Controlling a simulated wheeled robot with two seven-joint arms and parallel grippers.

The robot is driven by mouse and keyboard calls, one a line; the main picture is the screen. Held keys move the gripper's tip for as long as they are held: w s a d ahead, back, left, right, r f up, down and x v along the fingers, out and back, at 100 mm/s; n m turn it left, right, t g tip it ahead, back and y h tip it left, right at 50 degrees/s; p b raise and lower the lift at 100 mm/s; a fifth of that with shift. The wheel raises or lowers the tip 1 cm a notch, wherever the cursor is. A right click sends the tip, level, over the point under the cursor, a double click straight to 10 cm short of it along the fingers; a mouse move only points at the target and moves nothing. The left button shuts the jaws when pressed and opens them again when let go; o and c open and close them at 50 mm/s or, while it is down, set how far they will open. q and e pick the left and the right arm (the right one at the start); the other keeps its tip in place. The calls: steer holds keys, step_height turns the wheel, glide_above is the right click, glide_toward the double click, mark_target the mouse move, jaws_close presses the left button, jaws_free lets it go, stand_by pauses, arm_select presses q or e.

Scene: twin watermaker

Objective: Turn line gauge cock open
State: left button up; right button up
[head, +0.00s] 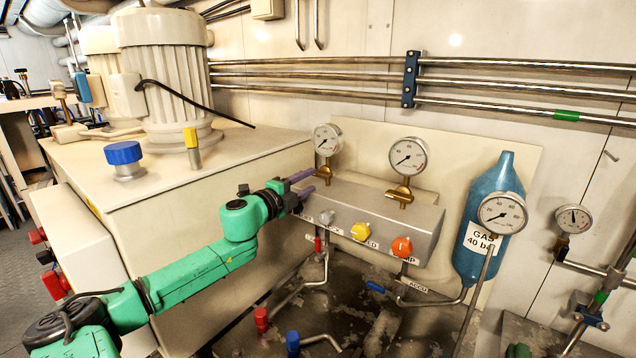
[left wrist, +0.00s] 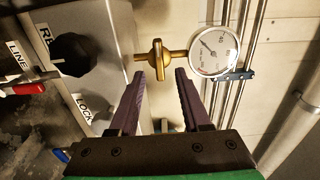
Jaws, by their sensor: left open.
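The brass gauge cock (head: 325,171) stands on the metal valve block below the left-hand round gauge (head: 327,139). In the left wrist view the cock (left wrist: 156,58) sits on a brass stem between the block and the gauge (left wrist: 214,52); its handle lies crosswise to the stem. My left gripper (head: 312,180) is at the left end of the block, close to the cock. Its purple fingers are open and empty; in the left wrist view the cock lies just ahead of the gap between the fingertips (left wrist: 160,76). I cannot tell whether they touch it. My right gripper is out of view.
A second gauge (head: 408,156) with its own brass cock (head: 400,194) stands to the right. Yellow (head: 360,231) and orange (head: 402,246) knobs project from the block's front. A black knob (left wrist: 76,55) is left of the fingers. A blue gas bottle (head: 486,255) stands further right.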

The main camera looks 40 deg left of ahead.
mark_target(319, 176)
arm_select(q)
steer(key=w, duration=0.3)
steer(key=shift+w+a+f, duration=0.15)
steer(key=shift+w+a, duration=0.15)
steer(key=shift+a, duration=0.1)
steer(key=shift+w+d+r, duration=0.15)
steer(key=shift+w+r, duration=0.05)
steer(key=shift+w, duration=0.25)
steer(key=shift+w+a+f, duration=0.2)
steer(key=shift+w, duration=0.05)
steer(key=shift+s+d+r, duration=0.1)
jaws_close()
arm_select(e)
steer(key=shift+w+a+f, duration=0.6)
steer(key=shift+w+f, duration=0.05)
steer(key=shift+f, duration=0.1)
